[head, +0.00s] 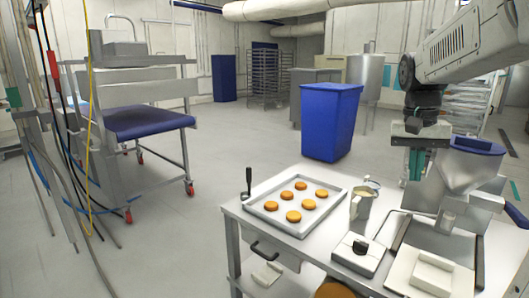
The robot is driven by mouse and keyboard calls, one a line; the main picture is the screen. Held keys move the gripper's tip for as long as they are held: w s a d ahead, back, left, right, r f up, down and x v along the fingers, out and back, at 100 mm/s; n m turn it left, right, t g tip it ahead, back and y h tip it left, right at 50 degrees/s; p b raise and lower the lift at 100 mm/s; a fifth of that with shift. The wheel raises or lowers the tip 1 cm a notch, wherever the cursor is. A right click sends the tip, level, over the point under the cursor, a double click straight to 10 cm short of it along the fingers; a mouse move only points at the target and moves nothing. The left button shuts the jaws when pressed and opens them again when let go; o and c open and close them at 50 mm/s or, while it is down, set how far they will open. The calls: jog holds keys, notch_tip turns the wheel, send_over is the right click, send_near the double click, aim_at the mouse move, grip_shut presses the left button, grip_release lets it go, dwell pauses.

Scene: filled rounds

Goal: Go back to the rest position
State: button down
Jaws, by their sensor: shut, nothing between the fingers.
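My gripper (416,164) hangs from my arm at the right of the head view, pointing down above the far side of the table, beside the metal hopper. Its teal fingers are together with nothing between them. A metal tray (258,212) with several round orange-brown pieces (301,186) lies on the left part of the table. The gripper is apart from the tray, up and to its right.
The metal table (236,211) also holds a metal jug (361,203), a white boxy device (355,254) and a hopper (465,167). A blue bin (330,121) stands behind it. A wheeled blue-topped trolley (143,121) stands left; open floor lies between.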

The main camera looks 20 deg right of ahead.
jog(key=s+a+f+n+t, duration=0.1)
jog(key=s+a+f+n, duration=0.3)
jog(key=s+a, duration=0.3)
jog(key=s+a+f+n+t, duration=0.1)
jog(key=s+a+f+n, duration=0.2)
jog(key=a, duration=1.2)
jog(key=s+n, duration=0.2)
jog(key=s, duration=0.2)
jog(key=shift+s+f+y, duration=0.25)
jog(key=shift+f+y, duration=0.15)
